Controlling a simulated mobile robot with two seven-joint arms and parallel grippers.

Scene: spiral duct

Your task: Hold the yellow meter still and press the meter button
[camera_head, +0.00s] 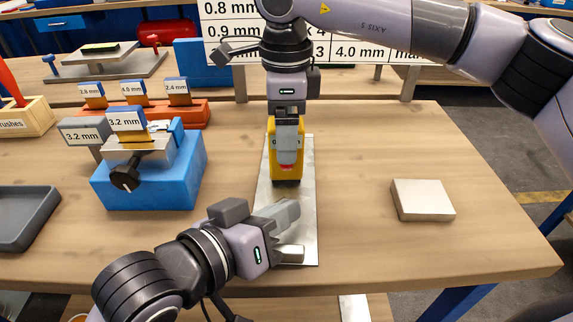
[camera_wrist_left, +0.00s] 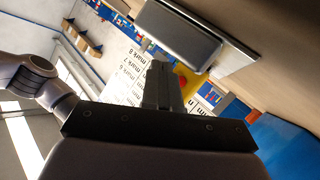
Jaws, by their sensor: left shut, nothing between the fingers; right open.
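The yellow meter (camera_head: 272,150) stands upright on a long metal sheet (camera_head: 307,200) in the middle of the table. A small red spot shows low on its face, perhaps the button. My right gripper (camera_head: 287,150) points down over the meter from above and is open; its near finger covers much of the meter's face, and I cannot tell whether it touches. My left gripper (camera_head: 293,231) is shut and empty, over the sheet on the near side of the meter, apart from it. Its fingers (camera_wrist_left: 162,85) show in the left wrist view, with part of the yellow meter (camera_wrist_left: 192,85) beyond.
A blue fixture (camera_head: 150,185) with a black knob and 3.2 mm labels stands left of the meter. A pale block (camera_head: 422,199) lies to the right, and a grey tray (camera_head: 25,215) at far left. A printed chart (camera_head: 225,30) stands behind. The table right of the sheet is mostly clear.

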